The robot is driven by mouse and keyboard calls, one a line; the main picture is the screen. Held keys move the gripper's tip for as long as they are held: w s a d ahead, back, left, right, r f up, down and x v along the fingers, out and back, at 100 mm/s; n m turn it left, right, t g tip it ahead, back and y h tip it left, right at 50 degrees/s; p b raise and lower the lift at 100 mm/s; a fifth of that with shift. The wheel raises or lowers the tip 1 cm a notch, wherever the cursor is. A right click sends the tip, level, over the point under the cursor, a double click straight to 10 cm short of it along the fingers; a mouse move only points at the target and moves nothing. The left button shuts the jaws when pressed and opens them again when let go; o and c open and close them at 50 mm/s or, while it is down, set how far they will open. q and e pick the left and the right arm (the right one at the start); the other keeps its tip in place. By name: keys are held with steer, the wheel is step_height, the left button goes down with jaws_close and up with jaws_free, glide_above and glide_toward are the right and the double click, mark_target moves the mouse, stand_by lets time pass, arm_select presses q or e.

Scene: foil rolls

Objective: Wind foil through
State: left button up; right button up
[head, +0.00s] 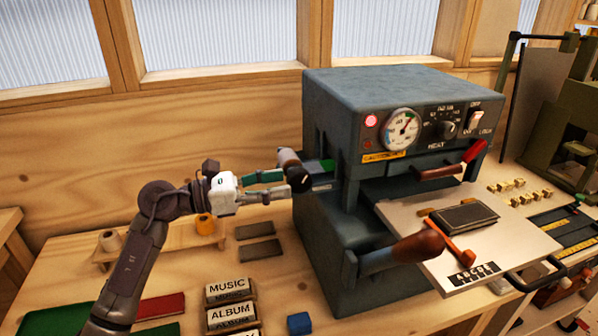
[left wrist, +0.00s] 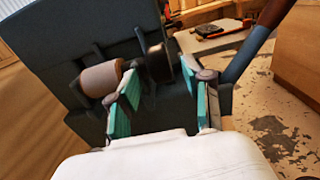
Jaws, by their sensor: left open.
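The grey-blue foil press (head: 335,120) stands on the bench with a dial, a lit red lamp and a switch on its front. On its left side are a brownish roll (head: 288,156) and a dark round end (head: 300,180). The left wrist view also shows the brownish roll (left wrist: 101,78) and a dark disc (left wrist: 159,62) on the press side. My right gripper is not in view.
A wooden rack (head: 150,246) with spools stands at the left. Blocks marked MUSIC (head: 228,287) and ALBUM (head: 232,314) and a blue block (head: 299,323) lie in front. A wooden-handled lever (head: 418,246) projects from the press. A dark book (head: 464,217) lies on its pale plate.

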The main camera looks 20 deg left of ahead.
mark_target(287, 182)
arm_select(q)
steer(key=p+x, duration=0.1)
steer(key=x, duration=0.3)
steer(key=shift+w+d, duration=0.25)
steer(key=shift+d, duration=0.1)
jaws_close()
